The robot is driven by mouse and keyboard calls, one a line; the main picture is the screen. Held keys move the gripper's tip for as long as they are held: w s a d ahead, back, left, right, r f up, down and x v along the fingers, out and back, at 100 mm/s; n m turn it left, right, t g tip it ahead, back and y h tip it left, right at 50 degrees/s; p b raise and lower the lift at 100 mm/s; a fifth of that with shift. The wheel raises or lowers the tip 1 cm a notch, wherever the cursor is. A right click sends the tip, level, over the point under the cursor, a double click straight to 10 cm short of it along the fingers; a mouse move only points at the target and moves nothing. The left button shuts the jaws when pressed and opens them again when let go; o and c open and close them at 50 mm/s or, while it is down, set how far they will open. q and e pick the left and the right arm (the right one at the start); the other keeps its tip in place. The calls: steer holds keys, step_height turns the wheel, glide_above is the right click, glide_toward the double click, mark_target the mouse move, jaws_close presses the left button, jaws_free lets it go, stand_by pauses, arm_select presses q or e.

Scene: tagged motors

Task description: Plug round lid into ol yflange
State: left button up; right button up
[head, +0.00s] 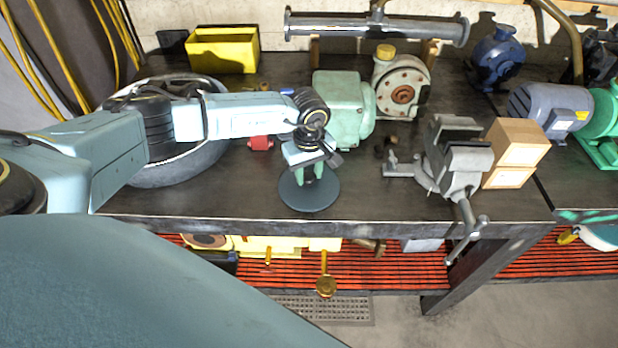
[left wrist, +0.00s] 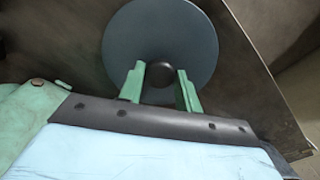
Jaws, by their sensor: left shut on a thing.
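The round lid is a flat blue-grey disc (head: 309,199) with a dark knob, near the front edge of the bench. It also shows in the left wrist view (left wrist: 160,28). My left gripper (head: 309,172) is over it, its green fingers shut on the knob, also seen in the left wrist view (left wrist: 160,84). I cannot tell whether the disc touches the bench. Behind it stands a green motor (head: 340,98) with a pale round flange (head: 404,94), rusty at its centre, and a yellow cap on top. No label naming the flange is readable. My right gripper is out of view.
A grey vise (head: 452,160) and wooden blocks (head: 516,150) stand to the right. A small red part (head: 260,143) lies left of the green motor. A yellow bin (head: 222,50) and a steel pipe (head: 375,28) are at the back. Bare bench lies between disc and vise.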

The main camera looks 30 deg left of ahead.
mark_target(310, 176)
arm_select(q)
step_height(310, 176, up, 10)
steer(key=b, duration=0.1)
steer(key=shift+d, duration=0.1)
stand_by(0.4)
steer(key=s+d+m+b, duration=0.5)
steer(key=d+m+b, duration=0.2)
steer(key=d+m, duration=0.2)
steer(key=m, duration=0.2)
steer(key=shift+m, duration=0.4)
steer(key=shift+s+f, duration=0.1)
